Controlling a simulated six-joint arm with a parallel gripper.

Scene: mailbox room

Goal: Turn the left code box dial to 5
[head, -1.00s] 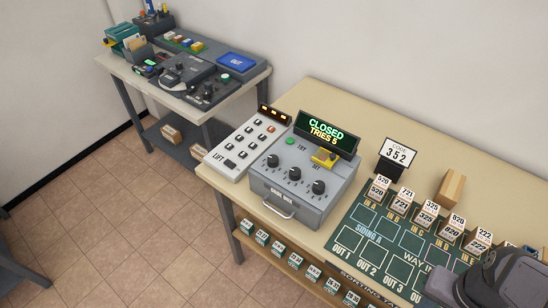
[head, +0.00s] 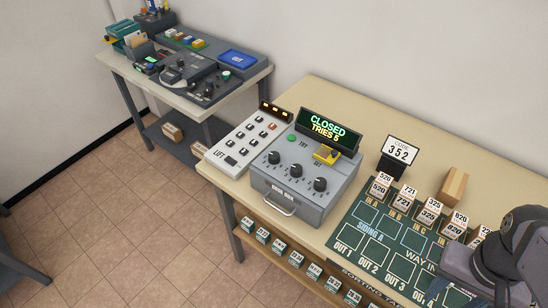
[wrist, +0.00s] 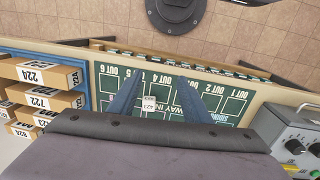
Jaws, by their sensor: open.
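The grey code box (head: 302,192) stands on the large table, with three black dials in a row on its sloped top. The left dial (head: 274,157) is at the left end of the row; its setting is too small to read. The box display (head: 328,131) reads CLOSED, TRIES 5. A code card (head: 400,151) shows 352. My gripper (wrist: 158,92) is open in the wrist view, its two blue fingers above the green sorting board, with a small white tag between them in the picture. It is well apart from the box, part of which shows in the wrist view (wrist: 295,135).
The green sorting board (head: 372,257) carries several numbered blocks at its back. A lift keypad (head: 248,140) stands just left of the box. A tan block (head: 453,186) stands behind the board. A smaller table (head: 160,92) holds other devices.

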